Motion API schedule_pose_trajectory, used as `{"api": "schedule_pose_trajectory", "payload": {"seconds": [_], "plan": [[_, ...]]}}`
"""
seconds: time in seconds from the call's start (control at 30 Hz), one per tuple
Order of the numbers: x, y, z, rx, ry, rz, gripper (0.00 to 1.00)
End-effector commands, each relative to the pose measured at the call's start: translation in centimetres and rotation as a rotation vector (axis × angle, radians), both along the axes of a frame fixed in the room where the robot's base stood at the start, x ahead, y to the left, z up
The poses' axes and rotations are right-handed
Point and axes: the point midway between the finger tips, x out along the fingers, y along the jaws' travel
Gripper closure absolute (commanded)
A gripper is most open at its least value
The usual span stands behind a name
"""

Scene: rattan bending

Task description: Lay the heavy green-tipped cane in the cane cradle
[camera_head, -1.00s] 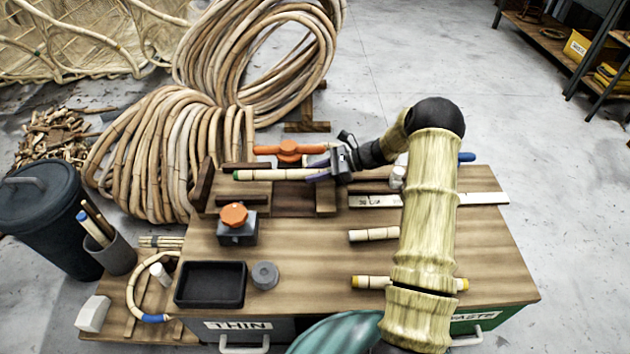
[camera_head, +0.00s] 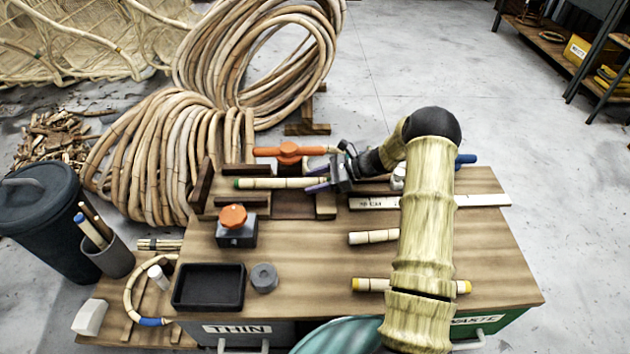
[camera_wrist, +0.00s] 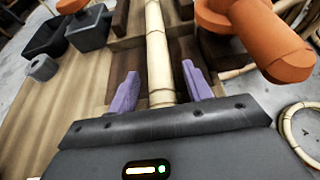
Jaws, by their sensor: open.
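The green-tipped cane (camera_head: 275,183) lies level along the cane cradle (camera_head: 293,206), its green end to the left, between the dark wooden side pieces. It looks low in the cradle; whether it touches the bottom everywhere I cannot tell. My gripper (camera_head: 318,178) is at the cane's right end. In the wrist view the cane (camera_wrist: 158,50) runs between the two purple fingers of my gripper (camera_wrist: 160,86), with a gap on each side, so the jaws are open around it. The cane's far right end is hidden by the gripper.
An orange-handled clamp (camera_head: 289,150) stands just behind the cane, and an orange-knobbed block (camera_head: 236,222) in front. A black tray (camera_head: 209,288), a grey cylinder (camera_head: 264,277), a plain cane (camera_head: 373,237), a yellow-tipped cane (camera_head: 371,285) and a ruler (camera_head: 376,202) lie on the bench.

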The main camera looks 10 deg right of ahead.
Motion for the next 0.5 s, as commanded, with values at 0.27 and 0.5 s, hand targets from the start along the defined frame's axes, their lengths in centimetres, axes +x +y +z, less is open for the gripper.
{"api": "schedule_pose_trajectory", "payload": {"seconds": [0.27, 0.5], "plan": [[-0.4, -2.3, 1.5, 0.0, -0.001, -0.004, 0.5], [-1.2, -6.6, 3.4, 0.0, -0.001, -0.004, 0.5]]}}
